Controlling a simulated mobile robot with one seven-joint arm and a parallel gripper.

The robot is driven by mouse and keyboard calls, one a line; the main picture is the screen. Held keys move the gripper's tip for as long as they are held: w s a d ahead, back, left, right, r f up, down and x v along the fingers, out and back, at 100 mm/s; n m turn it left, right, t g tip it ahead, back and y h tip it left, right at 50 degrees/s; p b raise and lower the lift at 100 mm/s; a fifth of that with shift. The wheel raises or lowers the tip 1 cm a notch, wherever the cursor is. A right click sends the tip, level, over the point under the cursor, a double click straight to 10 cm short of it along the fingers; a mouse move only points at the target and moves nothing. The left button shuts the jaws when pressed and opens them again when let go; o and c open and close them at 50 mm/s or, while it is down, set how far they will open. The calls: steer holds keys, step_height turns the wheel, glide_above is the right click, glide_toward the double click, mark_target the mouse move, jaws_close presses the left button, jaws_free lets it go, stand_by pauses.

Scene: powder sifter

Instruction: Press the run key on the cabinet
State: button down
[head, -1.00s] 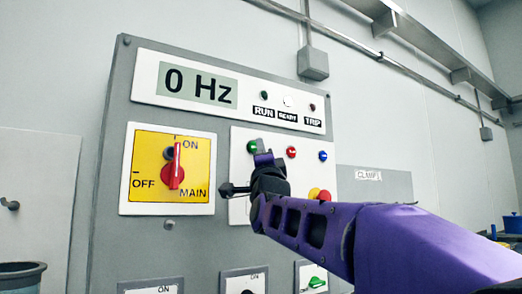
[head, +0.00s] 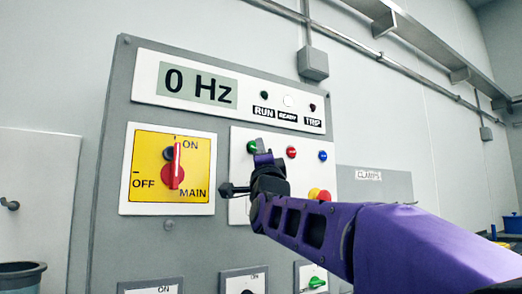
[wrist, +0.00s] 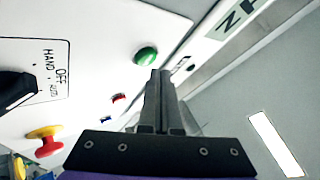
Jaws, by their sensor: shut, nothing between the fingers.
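The cabinet (head: 120,85) carries a white panel with a row of keys: a green key (head: 252,147), a red key (head: 291,152) and a blue key (head: 323,156). None of these keys has a readable label. My gripper (head: 262,157) is shut and empty in front of the panel, its tips just by the green key. In the wrist view the green key (wrist: 146,55) is a domed button right beside the shut fingertips (wrist: 160,73). I cannot tell whether they touch. The display (head: 200,86) reads 0 Hz.
The yellow main switch (head: 172,168) points to ON. A red-on-yellow mushroom button (wrist: 45,140) and a black OFF/HAND/AUTO selector (wrist: 15,92) sit on the same panel. The READY lamp (head: 288,101) is white; the RUN lamp (head: 264,95) is dark green.

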steer(key=shift+w+a, duration=0.25)
steer(key=shift+w, duration=0.05)
steer(key=shift+w+a, duration=0.2)
steer(key=shift+w, duration=0.15)
stand_by(0.7)
stand_by(0.3)
steer(key=shift+s+d+b, duration=0.4)
steer(key=shift+s+b, duration=0.25)
steer(key=shift+b, duration=0.15)
